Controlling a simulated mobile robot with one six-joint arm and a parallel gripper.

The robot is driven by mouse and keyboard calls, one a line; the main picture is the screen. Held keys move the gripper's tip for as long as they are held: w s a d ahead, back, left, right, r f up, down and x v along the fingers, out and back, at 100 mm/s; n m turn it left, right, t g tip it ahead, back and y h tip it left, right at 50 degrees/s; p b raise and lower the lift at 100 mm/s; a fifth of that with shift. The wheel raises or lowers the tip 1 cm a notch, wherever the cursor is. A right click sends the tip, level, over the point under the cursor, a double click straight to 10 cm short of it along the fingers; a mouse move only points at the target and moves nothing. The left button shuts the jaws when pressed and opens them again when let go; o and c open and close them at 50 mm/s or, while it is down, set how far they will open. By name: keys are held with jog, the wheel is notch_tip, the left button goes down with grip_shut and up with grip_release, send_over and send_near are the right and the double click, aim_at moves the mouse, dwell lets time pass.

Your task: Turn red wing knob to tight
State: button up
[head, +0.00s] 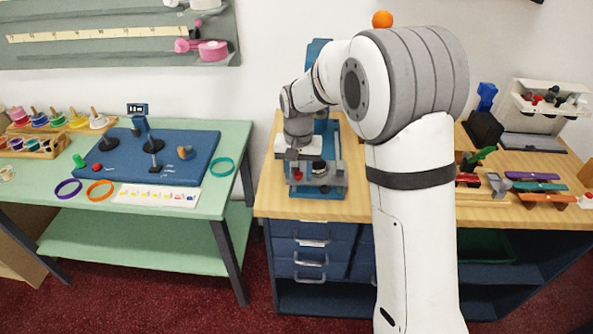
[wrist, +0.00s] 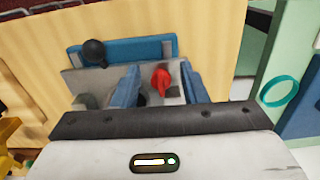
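The red wing knob (wrist: 161,81) sits on a grey fixture (wrist: 82,80) with a blue base plate, on the wooden bench. In the head view the red knob (head: 298,176) shows as a small red spot at the front left of the fixture, just below my gripper (head: 304,160). In the wrist view my gripper (wrist: 160,86) is open, with one blue finger on each side of the knob. Gaps show between the fingers and the knob. The exact knob angle and any tight mark cannot be read.
A black round knob (wrist: 95,52) stands on the same fixture. A green table (head: 222,128) with a blue board (head: 95,160) and coloured rings is at left, across a gap. A black block (head: 484,130) and coloured swatches lie to the right of my arm.

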aim_at(298, 175)
notch_tip(298, 175, up, 8)
jog(key=shift+f, duration=0.15)
dwell(0.6)
jog(key=s+d+r+t, duration=0.1)
jog(key=s+d+r, duration=0.4)
jog(key=s+d, duration=0.5)
jog(key=s+d+f, duration=0.1)
jog(key=s+d, duration=0.2)
jog(key=s, duration=0.4)
jog(key=s+d+f+t, duration=0.1)
jog(key=s+d, duration=0.3)
jog(key=s, duration=0.4)
jog(key=shift+s+f+n+t, duration=0.25)
jog(key=shift+f+n+t, duration=0.05)
jog(key=shift+f, duration=0.1)
